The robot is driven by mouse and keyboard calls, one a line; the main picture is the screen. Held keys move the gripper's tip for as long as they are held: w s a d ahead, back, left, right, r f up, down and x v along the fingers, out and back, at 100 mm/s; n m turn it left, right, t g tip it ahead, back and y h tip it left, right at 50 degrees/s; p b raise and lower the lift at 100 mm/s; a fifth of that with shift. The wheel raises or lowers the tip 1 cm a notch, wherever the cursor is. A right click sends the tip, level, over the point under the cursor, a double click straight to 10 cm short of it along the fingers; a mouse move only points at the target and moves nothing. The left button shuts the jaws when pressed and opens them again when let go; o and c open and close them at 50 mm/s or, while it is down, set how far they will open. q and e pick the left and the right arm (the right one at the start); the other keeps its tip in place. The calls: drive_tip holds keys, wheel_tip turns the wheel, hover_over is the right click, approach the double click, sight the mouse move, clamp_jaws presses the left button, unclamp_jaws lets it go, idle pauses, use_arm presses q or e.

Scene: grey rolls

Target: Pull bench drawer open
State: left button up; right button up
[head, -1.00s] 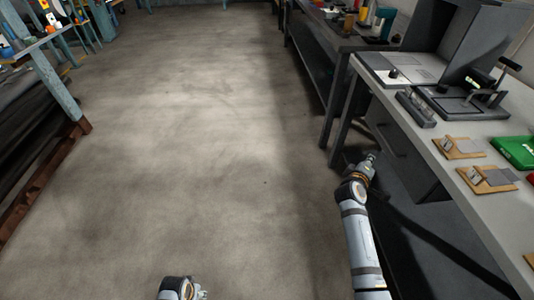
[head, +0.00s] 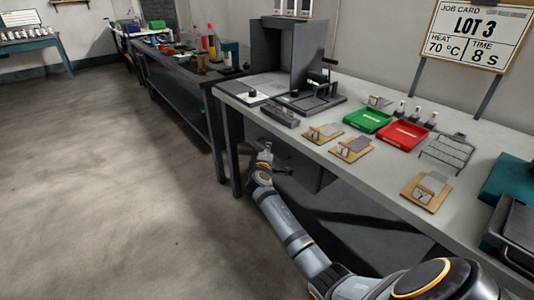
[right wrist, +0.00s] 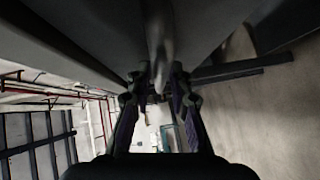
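The grey bench (head: 460,195) stands on the right in the head view, with its dark drawer (head: 304,168) below the top near the left end. The drawer front is dark and partly hidden, so I cannot tell how far out it stands. My right gripper (head: 266,152) is at the drawer front, small and dark there. In the right wrist view, a grey bar (right wrist: 157,45), seemingly the drawer handle, runs down between the two fingers of my right gripper (right wrist: 157,80). The fingers lie close on both sides of it; whether they press on it is unclear. My left gripper is out of view.
The benchtop carries a dark press (head: 322,95), a green tray (head: 368,120), a red tray (head: 402,135), a wire rack (head: 447,153) and wooden boards (head: 426,191). A second bench (head: 185,72) stands behind. The floor (head: 110,190) to the left is clear.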

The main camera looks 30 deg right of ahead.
drive_tip(key=shift+w+d, duration=0.15)
clamp_jaws()
drive_tip(key=shift+f, duration=0.1)
idle(0.3)
